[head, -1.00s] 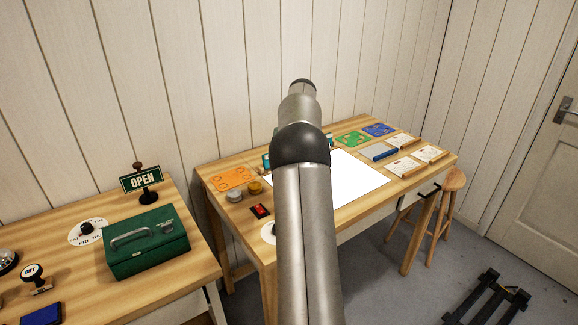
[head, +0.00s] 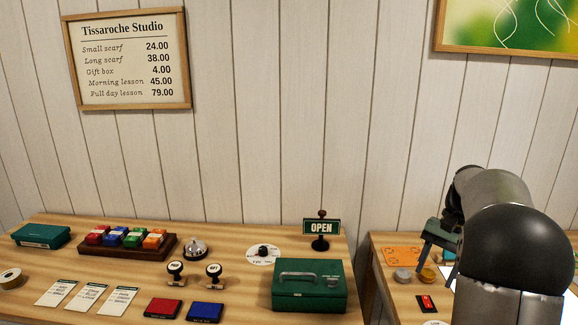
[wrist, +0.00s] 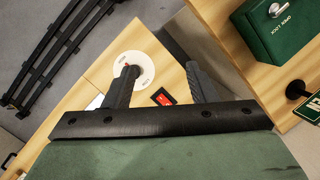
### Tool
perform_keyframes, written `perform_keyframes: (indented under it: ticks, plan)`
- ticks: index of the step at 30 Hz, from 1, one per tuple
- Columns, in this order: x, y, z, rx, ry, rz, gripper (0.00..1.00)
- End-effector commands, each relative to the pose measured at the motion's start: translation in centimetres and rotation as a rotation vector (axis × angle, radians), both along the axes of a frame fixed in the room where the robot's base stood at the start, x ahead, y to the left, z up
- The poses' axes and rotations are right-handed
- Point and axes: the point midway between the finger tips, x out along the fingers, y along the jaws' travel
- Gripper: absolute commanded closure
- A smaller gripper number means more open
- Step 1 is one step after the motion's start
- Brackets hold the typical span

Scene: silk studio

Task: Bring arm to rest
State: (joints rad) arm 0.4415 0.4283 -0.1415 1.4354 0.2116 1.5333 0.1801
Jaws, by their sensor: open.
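My arm reaches over the right-hand table (head: 395,310) in the head view, with the dark elbow joint large at the right. My gripper (head: 437,258) hangs above that table, partly hidden behind the arm. In the wrist view my gripper (wrist: 160,85) is open, with its two dark fingers apart and nothing between them. Below it lie a white round dial (wrist: 131,70) with a red pointer and a red rocker switch (wrist: 162,97). The fingers look clear of the table top, though the exact height is hard to tell.
The left table holds a green cash box (head: 308,290), an OPEN sign (head: 321,228), a bell (head: 195,248), stamps and ink pads. The right table bears an orange card (head: 402,254) and small jars.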

Motion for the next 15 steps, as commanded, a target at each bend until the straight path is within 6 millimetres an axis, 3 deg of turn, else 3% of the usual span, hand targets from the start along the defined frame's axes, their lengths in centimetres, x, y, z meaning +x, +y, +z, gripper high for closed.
perform_keyframes:
  ticks: [1, 5, 7, 9, 12, 15]
  plan:
    - [-1.3, 3.6, 0.5, -0.016, -0.026, 0.072, 0.48]
    - [-5.7, 11.4, -0.1, -0.067, -0.089, 0.264, 0.48]
    - [-8.8, 15.0, -1.0, -0.096, -0.124, 0.373, 0.48]
    - [-12.1, 18.0, -2.2, -0.125, -0.159, 0.481, 0.48]
    - [-16.5, 20.9, -4.2, -0.16, -0.202, 0.617, 0.48]
    - [-19.8, 22.5, -6.0, -0.188, -0.238, 0.718, 0.48]
